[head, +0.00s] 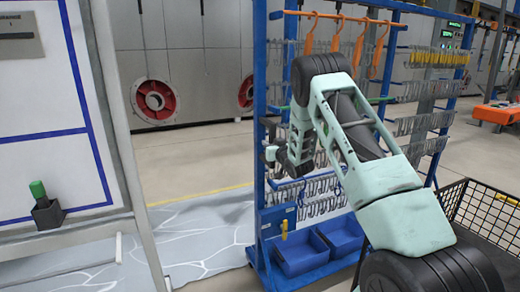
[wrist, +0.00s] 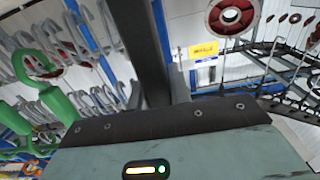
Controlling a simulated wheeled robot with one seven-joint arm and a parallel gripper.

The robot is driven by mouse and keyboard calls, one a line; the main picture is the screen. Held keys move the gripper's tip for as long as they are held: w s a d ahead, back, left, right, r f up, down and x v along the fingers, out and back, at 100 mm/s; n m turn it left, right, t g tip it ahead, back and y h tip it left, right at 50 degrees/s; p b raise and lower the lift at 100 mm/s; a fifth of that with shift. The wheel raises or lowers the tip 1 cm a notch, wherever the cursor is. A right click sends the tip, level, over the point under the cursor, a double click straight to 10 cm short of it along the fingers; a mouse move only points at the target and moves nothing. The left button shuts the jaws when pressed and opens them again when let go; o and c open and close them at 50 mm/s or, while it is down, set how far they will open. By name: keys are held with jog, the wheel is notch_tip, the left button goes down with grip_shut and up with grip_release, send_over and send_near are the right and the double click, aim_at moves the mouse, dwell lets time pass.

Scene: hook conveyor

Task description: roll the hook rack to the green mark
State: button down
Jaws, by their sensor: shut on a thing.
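The hook rack is a tall blue frame (head: 259,105) in the middle of the head view, hung with rows of grey metal hooks (head: 310,205) and a few orange hooks (head: 378,50) along the top. My gripper (head: 269,154) is at the rack's left upright, about mid-height, shut on it; my arm hides part of the rack. In the wrist view a dark finger stands beside a blue post (wrist: 160,22), with grey hooks (wrist: 95,100) and green hooks (wrist: 58,105) at left. I see no green mark on the floor in either view.
Blue bins (head: 300,258) sit low in the rack. A whiteboard (head: 45,110) on a white frame stands close at left, with a green-topped item (head: 38,190) in a dark holder. A black wire basket (head: 490,212) is at right. Open floor (head: 190,165) lies behind, left of the rack.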

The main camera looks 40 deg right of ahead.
jog(key=shift+s+d+b, duration=0.1)
jog(key=shift+s+d, duration=0.15)
jog(key=shift+d, duration=0.5)
jog(key=shift+s+d+b, duration=0.1)
jog(key=shift+s+d, duration=0.1)
jog(key=shift+d, duration=0.6)
jog(key=shift+s+d+b, duration=0.1)
jog(key=shift+s+d, duration=0.15)
jog(key=shift+d, duration=0.5)
jog(key=c, duration=1.3)
grip_release()
jog(key=shift+d, duration=0.15)
jog(key=shift+s+d, duration=0.1)
jog(key=shift+d, duration=0.05)
jog(key=v, duration=0.5)
jog(key=b+v, duration=0.1)
jog(key=v, duration=1.1)
jog(key=shift+s+a+b, duration=0.1)
jog(key=shift+a+b, duration=0.25)
